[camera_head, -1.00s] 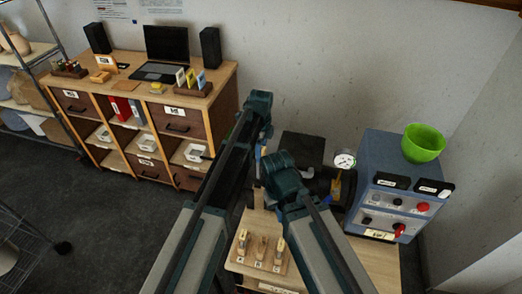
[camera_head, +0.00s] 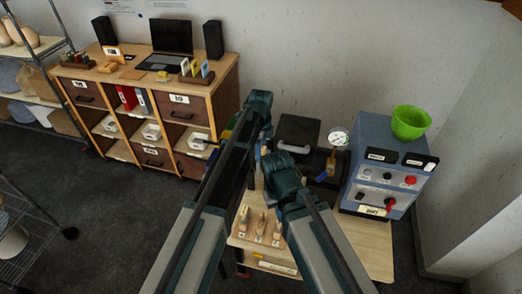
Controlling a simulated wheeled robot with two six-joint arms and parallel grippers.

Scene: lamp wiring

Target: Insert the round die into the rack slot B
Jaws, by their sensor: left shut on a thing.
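The wooden rack (camera_head: 258,238) lies on the light workbench at the lower middle, with small letter marks at its front. Several pale upright wooden parts stand on it; the middle one (camera_head: 262,223) is at the middle slot. The slot marks are too small to read surely. My left arm reaches in from the lower left and bends at a teal joint beyond the bench. My left gripper's fingers are mostly hidden by the arms, and what they hold cannot be made out. My right gripper is hidden behind its own arm. I cannot make out the round die.
A black machine (camera_head: 318,165) with a round gauge (camera_head: 338,136) stands at the back of the workbench (camera_head: 350,245). A blue control box (camera_head: 385,185) carrying a green bowl (camera_head: 409,122) stands at the right. A wooden cabinet (camera_head: 150,95) stands at the wall. Grey floor lies open at left.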

